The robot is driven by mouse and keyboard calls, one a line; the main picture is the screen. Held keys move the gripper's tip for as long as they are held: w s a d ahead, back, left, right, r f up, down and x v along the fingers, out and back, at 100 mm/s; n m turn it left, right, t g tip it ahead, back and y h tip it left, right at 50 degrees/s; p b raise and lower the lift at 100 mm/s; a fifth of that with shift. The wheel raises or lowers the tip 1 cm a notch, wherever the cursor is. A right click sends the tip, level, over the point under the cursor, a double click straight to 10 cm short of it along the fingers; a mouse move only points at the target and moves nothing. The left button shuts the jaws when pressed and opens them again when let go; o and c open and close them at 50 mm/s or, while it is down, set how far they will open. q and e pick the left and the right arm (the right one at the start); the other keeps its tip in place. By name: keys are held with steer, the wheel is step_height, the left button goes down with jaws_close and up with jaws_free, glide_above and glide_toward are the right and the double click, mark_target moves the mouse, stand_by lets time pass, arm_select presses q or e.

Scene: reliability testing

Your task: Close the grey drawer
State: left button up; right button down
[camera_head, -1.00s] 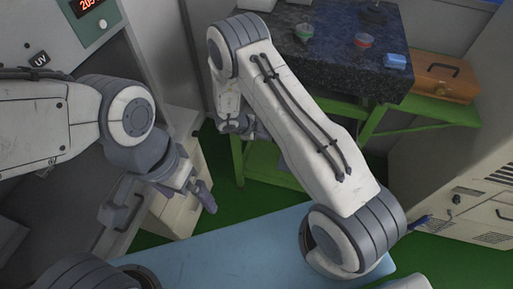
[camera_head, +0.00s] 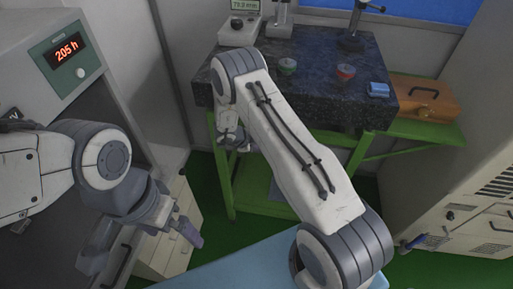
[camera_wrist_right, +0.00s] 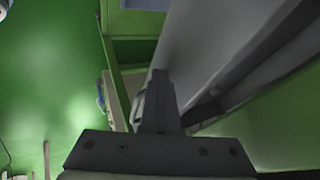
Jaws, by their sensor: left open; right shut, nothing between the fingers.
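A grey piece with a raised handle-like loop (camera_head: 98,248), perhaps the front of the grey drawer, shows at lower left in the head view, below the machine's open chamber. My left arm hides much of it. My left gripper (camera_head: 187,230) is just right of it, pointing down and right, open and holding nothing; I cannot tell whether they touch. My right gripper (camera_head: 232,138) is partly hidden by its own arm, beside the green bench. In the right wrist view its fingers (camera_wrist_right: 158,100) are shut and empty, close to a grey panel.
A machine with a red "205 h" display (camera_head: 67,52) stands at left. A pale cabinet (camera_head: 460,190) stands at right.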

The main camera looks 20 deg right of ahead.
steer(key=shift+w+d+r, duration=0.1)
steer(key=shift+d+r, duration=0.05)
steer(key=shift+d, duration=0.1)
steer(key=s+a+r, duration=0.5)
steer(key=a+r, duration=0.3)
steer(key=a, duration=0.1)
step_height(320, 180, up, 12)
steer(key=w+a+n+t+y, duration=0.25)
steer(key=n+t+y, duration=0.3)
steer(key=n, duration=0.65)
steer(key=s+d+r+n+g+y, duration=0.1)
steer(key=s+n+g, duration=0.1)
steer(key=s+n, duration=0.6)
steer(key=s+d+r+n+g+y, duration=0.1)
steer(key=s+d+r+n+g, duration=0.15)
steer(key=s, duration=0.85)
steer(key=s+a+r+n+g, duration=0.1)
steer(key=s+a+r+n, duration=0.1)
steer(key=s+a+n, duration=0.2)
steer(key=s+a+r+n+g, duration=0.2)
steer(key=s+a+n, duration=0.2)
steer(key=s+a, duration=0.6)
steer(key=shift+r, duration=0.4)
